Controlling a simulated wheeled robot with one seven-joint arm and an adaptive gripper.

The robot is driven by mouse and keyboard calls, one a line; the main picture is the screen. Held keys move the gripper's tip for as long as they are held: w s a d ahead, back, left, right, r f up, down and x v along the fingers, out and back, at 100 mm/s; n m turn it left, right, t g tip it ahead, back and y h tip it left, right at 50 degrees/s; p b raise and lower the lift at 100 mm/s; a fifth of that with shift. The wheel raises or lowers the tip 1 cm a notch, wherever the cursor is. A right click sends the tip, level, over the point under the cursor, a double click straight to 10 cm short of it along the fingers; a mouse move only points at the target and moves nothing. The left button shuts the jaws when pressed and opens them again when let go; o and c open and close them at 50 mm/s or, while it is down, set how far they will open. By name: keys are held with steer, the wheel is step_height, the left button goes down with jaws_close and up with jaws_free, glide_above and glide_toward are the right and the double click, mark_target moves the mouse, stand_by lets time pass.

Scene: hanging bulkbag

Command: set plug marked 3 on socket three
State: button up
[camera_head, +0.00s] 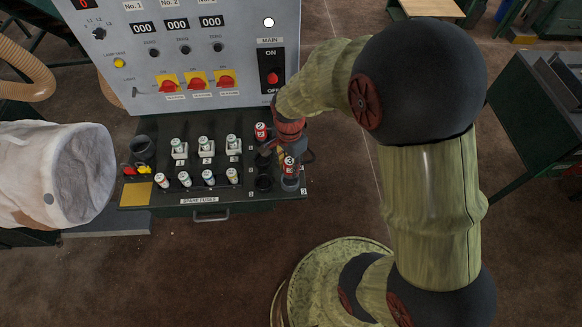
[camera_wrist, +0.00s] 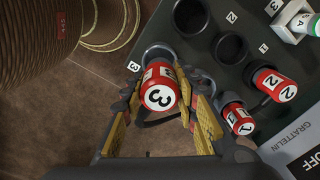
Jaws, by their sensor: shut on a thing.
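The red plug marked 3 (camera_wrist: 158,97) is between the two fingers of my gripper (camera_wrist: 160,108), which is shut on it. In the head view the plug (camera_head: 289,162) is upright, with its marked end up. Socket three (camera_wrist: 153,52) is a dark ring beside a white label 3 (camera_wrist: 133,66). In the wrist view the plug's far end overlaps this ring. In the head view the socket (camera_head: 290,184) is directly below the plug. The plug hides the socket's opening, and I cannot tell whether its end is inside.
Red plugs marked 2 (camera_wrist: 276,84) and 1 (camera_wrist: 238,118) stand near my gripper. Two empty dark sockets (camera_wrist: 190,17) (camera_wrist: 230,49) are close by. White fuses (camera_head: 204,146) stand left on the panel, below the upright control board (camera_head: 190,50). A white bag (camera_head: 60,170) lies far left.

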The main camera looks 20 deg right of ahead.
mark_target(290, 161)
steer(key=shift+f+b, duration=1.6)
steer(key=shift+f, duration=0.8)
steer(key=shift+f, duration=0.5)
steer(key=o, duration=1)
steer(key=shift+c, duration=0.2)
steer(key=shift+r, duration=0.1)
steer(key=shift+r+p, duration=4.05)
steer(key=shift+r, duration=1.4)
